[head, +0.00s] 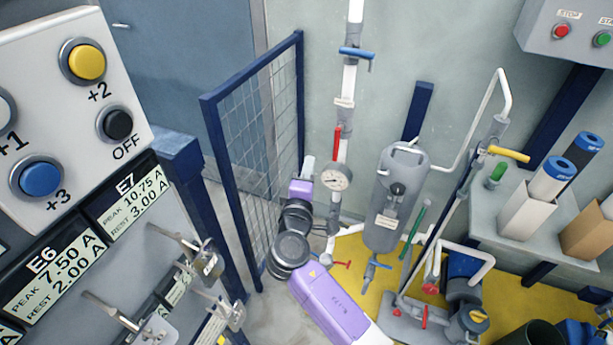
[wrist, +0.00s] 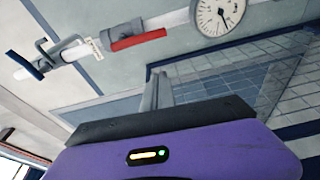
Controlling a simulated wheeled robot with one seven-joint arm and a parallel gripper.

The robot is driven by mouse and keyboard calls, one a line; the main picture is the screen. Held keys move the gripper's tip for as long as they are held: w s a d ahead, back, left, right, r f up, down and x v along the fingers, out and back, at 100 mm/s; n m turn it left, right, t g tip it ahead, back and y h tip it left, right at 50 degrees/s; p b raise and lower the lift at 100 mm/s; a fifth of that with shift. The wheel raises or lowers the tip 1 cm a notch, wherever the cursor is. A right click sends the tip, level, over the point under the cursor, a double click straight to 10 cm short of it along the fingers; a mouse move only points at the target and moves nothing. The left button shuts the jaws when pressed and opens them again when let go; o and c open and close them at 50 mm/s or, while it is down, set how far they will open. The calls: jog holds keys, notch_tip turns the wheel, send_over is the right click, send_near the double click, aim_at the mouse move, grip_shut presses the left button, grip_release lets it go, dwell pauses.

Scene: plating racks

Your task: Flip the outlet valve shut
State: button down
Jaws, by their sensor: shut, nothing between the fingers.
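Several lever valves are in view, and I cannot read which one is the outlet. On the upright white pipe, a red lever (head: 338,143) lies along the pipe above the gauge, and a blue lever (head: 356,53) sits crosswise higher up. Both levers also show in the wrist view, the red (wrist: 138,40) and the blue (wrist: 27,66). A blue lever (head: 372,264) is below the grey tank (head: 399,180), and a small red lever (head: 343,264) is low near the pipe. My gripper (head: 308,166) is shut and empty, left of the red lever and apart from it; its fingers (wrist: 157,92) show in the wrist view.
A round gauge (head: 337,177) is on the pipe close to my gripper. A blue mesh fence (head: 255,125) stands just left of my arm. A pump (head: 464,298) and a yellow lever (head: 508,154) are right. A button panel (head: 60,120) fills the left foreground.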

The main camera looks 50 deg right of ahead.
aim_at(336, 145)
jog(key=shift+s+d+f+p, duration=0.1)
jog(key=shift+s+d+p, duration=0.15)
jog(key=shift+d, duration=0.6)
jog(key=shift+s+d+r+p, duration=0.15)
jog(key=shift+d+p, duration=0.15)
jog(key=shift+d, duration=0.6)
jog(key=shift+s+d+f+p, duration=0.2)
jog(key=shift+d+p, duration=0.1)
jog(key=shift+d, duration=0.55)
